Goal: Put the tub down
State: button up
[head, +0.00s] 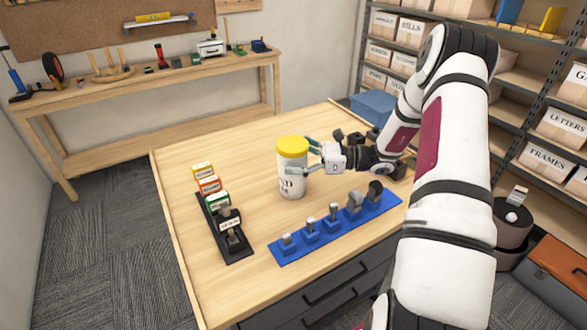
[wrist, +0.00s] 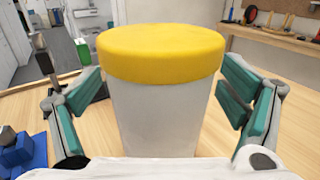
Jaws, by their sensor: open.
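The tub (head: 291,178) is white with a yellow lid and dark lettering. It stands upright on the wooden table (head: 250,143), near its middle. In the wrist view the tub (wrist: 160,115) fills the centre. My gripper (head: 311,157) comes from the right at the tub's upper part. Its teal-padded fingers are open, one on each side of the tub, and gaps show between the pads and the tub in the wrist view (wrist: 162,102). The tub's base is hidden in the wrist view.
A blue holder (head: 335,229) with several grey pieces lies in front of the tub. A black rack (head: 238,246) with small coloured boxes stands to the left. Dark objects (head: 355,138) lie behind my gripper. The table's back left is clear. Shelves with boxes (head: 560,125) stand at right.

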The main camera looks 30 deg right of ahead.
jog(key=shift+c, duration=0.5)
jog(key=c, duration=1.8)
jog(key=shift+r, duration=0.1)
jog(key=shift+c, duration=0.7)
